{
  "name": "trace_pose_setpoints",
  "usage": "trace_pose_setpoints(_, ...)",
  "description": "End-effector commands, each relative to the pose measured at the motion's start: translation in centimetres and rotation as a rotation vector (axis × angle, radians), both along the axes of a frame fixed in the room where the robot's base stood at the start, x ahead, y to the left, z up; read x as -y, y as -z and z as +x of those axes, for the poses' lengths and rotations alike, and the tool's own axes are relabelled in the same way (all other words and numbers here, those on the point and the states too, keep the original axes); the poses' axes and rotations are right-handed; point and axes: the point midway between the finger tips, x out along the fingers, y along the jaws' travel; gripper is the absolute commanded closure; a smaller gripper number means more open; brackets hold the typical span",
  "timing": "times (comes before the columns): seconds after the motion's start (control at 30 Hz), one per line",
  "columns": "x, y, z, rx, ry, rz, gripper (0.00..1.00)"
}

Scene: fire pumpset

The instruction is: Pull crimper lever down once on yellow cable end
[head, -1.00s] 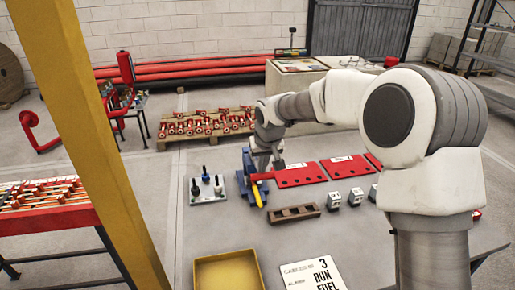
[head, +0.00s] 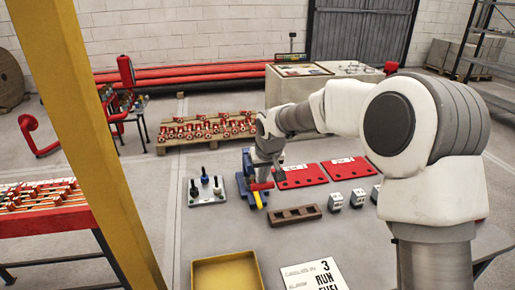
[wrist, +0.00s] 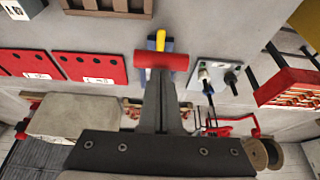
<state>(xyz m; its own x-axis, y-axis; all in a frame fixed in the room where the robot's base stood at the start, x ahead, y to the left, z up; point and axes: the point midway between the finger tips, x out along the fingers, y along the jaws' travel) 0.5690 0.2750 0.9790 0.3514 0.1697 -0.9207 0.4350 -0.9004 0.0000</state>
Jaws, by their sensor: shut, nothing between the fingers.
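The blue crimper (head: 246,180) stands on the grey table, with its red lever handle (head: 262,186) low at its front. The yellow cable end (head: 257,201) sticks out below the handle. My gripper (head: 270,177) is shut and empty, right at the red handle from above. In the wrist view my shut fingers (wrist: 161,80) point at the red handle (wrist: 161,61), which lies across their tips. The yellow cable end (wrist: 160,40) and part of the blue crimper (wrist: 150,46) show beyond the handle. Whether the fingertips touch the handle is hard to tell.
A grey plate with several pegs (head: 206,196) stands left of the crimper. A brown slotted block (head: 295,216), red panels (head: 300,176) and small grey blocks (head: 336,201) lie to the right. A yellow tray (head: 226,273) and a white sign (head: 313,275) are in front.

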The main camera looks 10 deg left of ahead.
Motion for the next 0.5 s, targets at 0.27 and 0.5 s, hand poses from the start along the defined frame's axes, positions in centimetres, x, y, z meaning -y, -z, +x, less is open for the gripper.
trace_pose_setpoints(0.27, 0.0, 1.3, -0.2, -0.005, -0.001, -0.002, 1.00)
trace_pose_setpoints(0.5, 0.0, -1.1, -0.2, -0.004, -0.001, -0.003, 1.00)
